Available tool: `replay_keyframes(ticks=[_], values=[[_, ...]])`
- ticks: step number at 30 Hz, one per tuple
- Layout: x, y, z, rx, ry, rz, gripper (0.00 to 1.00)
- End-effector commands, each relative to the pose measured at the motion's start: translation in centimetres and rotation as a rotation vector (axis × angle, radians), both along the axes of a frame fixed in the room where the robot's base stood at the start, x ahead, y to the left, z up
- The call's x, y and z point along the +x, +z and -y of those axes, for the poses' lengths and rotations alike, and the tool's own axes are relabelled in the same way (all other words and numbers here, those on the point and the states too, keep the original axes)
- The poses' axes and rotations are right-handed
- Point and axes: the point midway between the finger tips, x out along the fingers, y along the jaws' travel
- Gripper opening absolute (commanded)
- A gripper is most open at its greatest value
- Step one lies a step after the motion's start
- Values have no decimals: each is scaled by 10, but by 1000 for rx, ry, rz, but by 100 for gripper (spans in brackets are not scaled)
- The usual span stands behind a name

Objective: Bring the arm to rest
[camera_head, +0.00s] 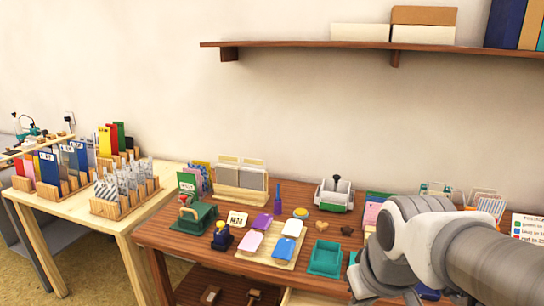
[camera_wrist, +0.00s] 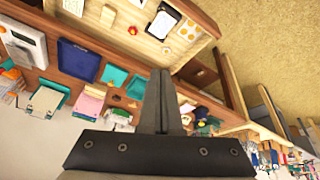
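My arm (camera_head: 430,240) reaches in from the right of the head view, over the right part of the brown table (camera_head: 165,240). My gripper (camera_wrist: 161,75) shows in the wrist view with its two grey fingers together and nothing visible between them. In the head view its fingertips are not clearly seen near the bottom edge. The wrist view looks down at a tilt on the table and an open drawer (camera_wrist: 118,43). The fingers appear apart from the things on the table.
Inkpads on a wooden tray (camera_head: 262,259), a green tray (camera_head: 325,258), and a stamp (camera_head: 222,237) crowd the brown table. A light wood table (camera_head: 70,207) with card racks stands left. A wall shelf (camera_head: 300,46) hangs above. Open floor (camera_wrist: 235,30) shows beyond the drawer.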

Motion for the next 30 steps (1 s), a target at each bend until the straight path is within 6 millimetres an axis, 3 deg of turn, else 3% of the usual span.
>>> replay_keyframes(ticks=[3,10,12,24,30], values=[[-20,17,0,26,-66,56,0],[-52,38,1,75,-173,132,0],[-50,62,1,72,-170,121,0],[-49,152,1,71,-166,120,0],[-49,173,1,71,-166,120,0]])
